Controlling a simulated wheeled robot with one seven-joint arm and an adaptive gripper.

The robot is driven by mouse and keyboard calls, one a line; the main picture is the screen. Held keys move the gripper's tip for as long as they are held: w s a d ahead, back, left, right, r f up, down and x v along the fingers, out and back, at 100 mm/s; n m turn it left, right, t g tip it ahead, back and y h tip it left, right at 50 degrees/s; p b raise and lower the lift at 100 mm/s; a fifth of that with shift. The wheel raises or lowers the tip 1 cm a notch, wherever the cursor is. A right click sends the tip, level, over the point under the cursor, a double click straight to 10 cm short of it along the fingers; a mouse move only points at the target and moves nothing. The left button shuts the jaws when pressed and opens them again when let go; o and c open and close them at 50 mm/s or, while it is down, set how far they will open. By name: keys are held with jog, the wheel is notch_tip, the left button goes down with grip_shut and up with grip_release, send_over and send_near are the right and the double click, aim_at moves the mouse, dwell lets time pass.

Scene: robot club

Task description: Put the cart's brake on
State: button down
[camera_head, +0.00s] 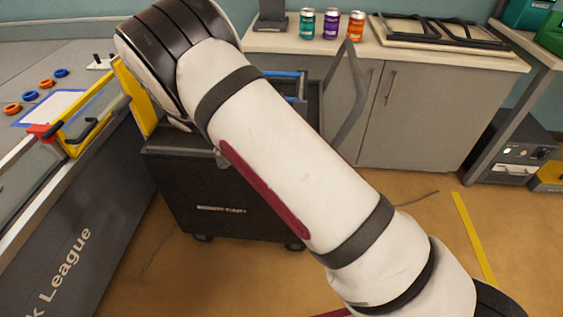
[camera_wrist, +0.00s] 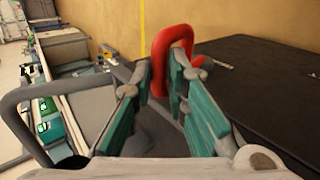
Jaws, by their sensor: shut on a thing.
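The cart (camera_head: 188,180) is a dark box on casters, labelled on its side, below the counter in the head view. My arm crosses in front of it and hides part of it. In the wrist view the cart's dark panel (camera_wrist: 265,75) fills the right side. A red loop-shaped brake handle (camera_wrist: 180,38) stands at the panel's near edge. My gripper (camera_wrist: 164,78) has its teal-padded fingers shut on this red handle, with the loop sticking out past the fingertips. The head view hides my gripper and the red handle behind the arm.
The cart's grey push handle (camera_head: 350,100) rises at its right; it also loops at left in the wrist view (camera_wrist: 38,92). A yellow frame (camera_head: 88,122) stands on the table at left. The counter (camera_head: 270,42) holds several items. Floor at right is open, with a yellow line (camera_head: 472,235).

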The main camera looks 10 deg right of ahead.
jog(key=shift+w+a+f+g+h+b, duration=0.1)
jog(key=shift+w+a+f+h+b, duration=0.15)
jog(key=shift+a, duration=0.3)
jog(key=shift+w+a+f+g+h+b, duration=0.15)
jog(key=shift+a+f, duration=0.25)
jog(key=shift+a, duration=0.2)
jog(key=shift+w+a+f+g+h+b, duration=0.1)
jog(key=shift+a+f+h+b, duration=0.15)
jog(key=shift+a, duration=0.3)
jog(key=shift+s+a+f, duration=0.1)
jog(key=shift+f, duration=0.05)
jog(key=c, duration=1.6)
grip_release()
jog(key=v, duration=1.2)
